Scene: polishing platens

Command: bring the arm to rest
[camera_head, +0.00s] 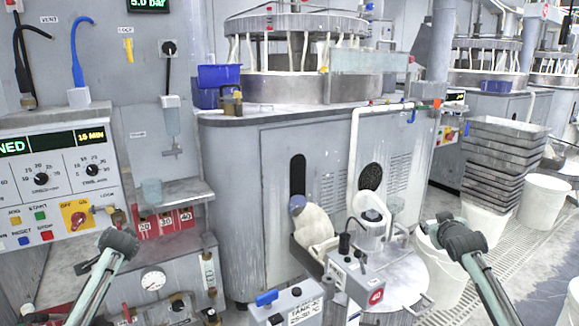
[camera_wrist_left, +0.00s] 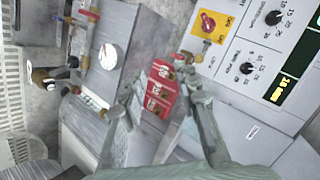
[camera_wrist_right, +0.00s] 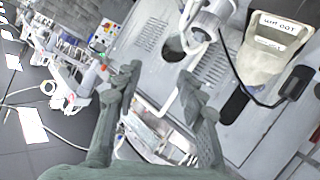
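My right gripper (camera_head: 436,229) hangs over the right part of the head view, in front of a white bucket. In the right wrist view my right gripper (camera_wrist_right: 158,92) has its two fingers spread, with nothing between them. My left gripper (camera_head: 98,262) is at the lower left of the head view, in front of the control panel (camera_head: 55,185). In the left wrist view my left gripper (camera_wrist_left: 163,102) is also open and empty. Red tags (camera_wrist_left: 160,92) show beyond its fingers. I cannot tell the exact gap to the things behind.
A grey polishing machine (camera_head: 235,200) fills the middle. Stacked dark trays (camera_head: 500,160) and white buckets (camera_head: 545,198) stand at right. Some floor (camera_head: 540,280) is clear.

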